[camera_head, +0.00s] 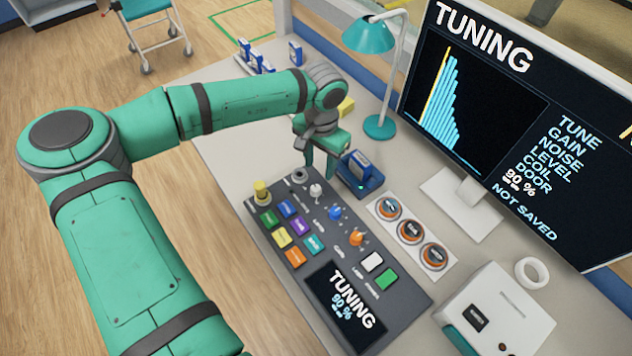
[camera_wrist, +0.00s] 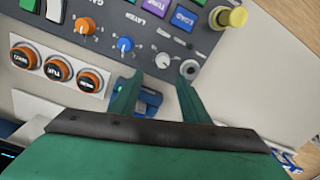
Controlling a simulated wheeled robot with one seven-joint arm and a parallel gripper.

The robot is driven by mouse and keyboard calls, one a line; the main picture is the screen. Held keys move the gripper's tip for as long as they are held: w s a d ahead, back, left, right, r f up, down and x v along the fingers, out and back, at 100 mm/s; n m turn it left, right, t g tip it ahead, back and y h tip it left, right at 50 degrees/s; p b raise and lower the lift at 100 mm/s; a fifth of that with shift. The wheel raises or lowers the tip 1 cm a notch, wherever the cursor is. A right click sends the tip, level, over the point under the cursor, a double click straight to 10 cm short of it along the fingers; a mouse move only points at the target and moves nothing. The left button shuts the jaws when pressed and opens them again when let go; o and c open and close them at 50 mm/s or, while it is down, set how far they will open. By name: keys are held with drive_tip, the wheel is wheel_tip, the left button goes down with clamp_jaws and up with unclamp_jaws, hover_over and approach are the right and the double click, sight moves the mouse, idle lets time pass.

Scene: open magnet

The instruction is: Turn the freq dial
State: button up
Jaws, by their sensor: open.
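The dark control panel (camera_head: 268,215) carries three dials in a row: a white dial (camera_head: 316,190), a blue dial (camera_head: 336,212) and an orange dial (camera_head: 357,238). Their small labels are too blurred for me to tell which is freq. My gripper (camera_head: 319,172) is over the panel's far end, pointing down near the white dial. In the wrist view, my open gripper (camera_wrist: 161,74) has the white dial (camera_wrist: 162,61) roughly between its fingertips, with no contact that I can make out. The blue dial (camera_wrist: 125,44) and orange dial (camera_wrist: 85,26) lie outside the fingers, to the left.
A blue device in a dock (camera_head: 360,172) stands close beside my gripper. A yellow knob (camera_head: 261,190) and a grey round socket (camera_head: 299,175) sit at the panel's end. Three orange-rimmed round pieces (camera_head: 410,230), a teal lamp (camera_head: 381,125) and a monitor (camera_head: 490,110) reading TUNING are beyond.

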sight(316, 188)
drive_tip(key=f, duration=0.7)
drive_tip(key=a+f, duration=0.1)
drive_tip(key=f, duration=0.2)
drive_tip(key=shift+w+f, duration=0.15)
drive_tip(key=shift+f, duration=0.2)
drive_tip(key=c, duration=1.1)
